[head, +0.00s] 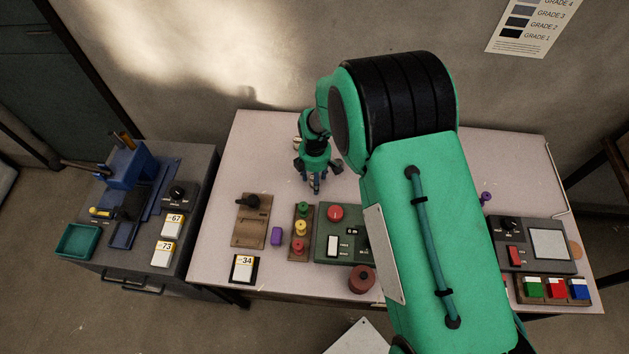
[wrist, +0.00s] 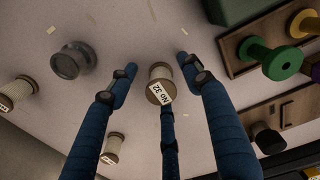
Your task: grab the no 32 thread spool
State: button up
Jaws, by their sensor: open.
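The thread spool (wrist: 160,74) wound in beige, with a white label reading "No 32", is on the pale table in the wrist view. My gripper (wrist: 157,66) is open, with blue fingers left and right of the spool and a third finger below it. Gaps show between the spool and the side fingers; whether the lower finger touches it I cannot tell. In the head view my gripper (head: 316,185) points down over the back-middle of the table. The spool is not clearly visible there, with the fingers over that spot.
Two other beige labelled spools, one at the left edge (wrist: 20,92) and one lower left (wrist: 113,146), and a dark grey spool (wrist: 73,60) lie nearby. A wooden rack with green (wrist: 272,60) and yellow (wrist: 304,23) spools stands to the right. The table (head: 255,150) is clear behind left.

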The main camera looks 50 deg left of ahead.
jog(key=c, duration=1.1)
jog(key=shift+r, duration=0.1)
jog(key=shift+r+p, duration=0.7)
jog(key=shift+r, duration=4.2)
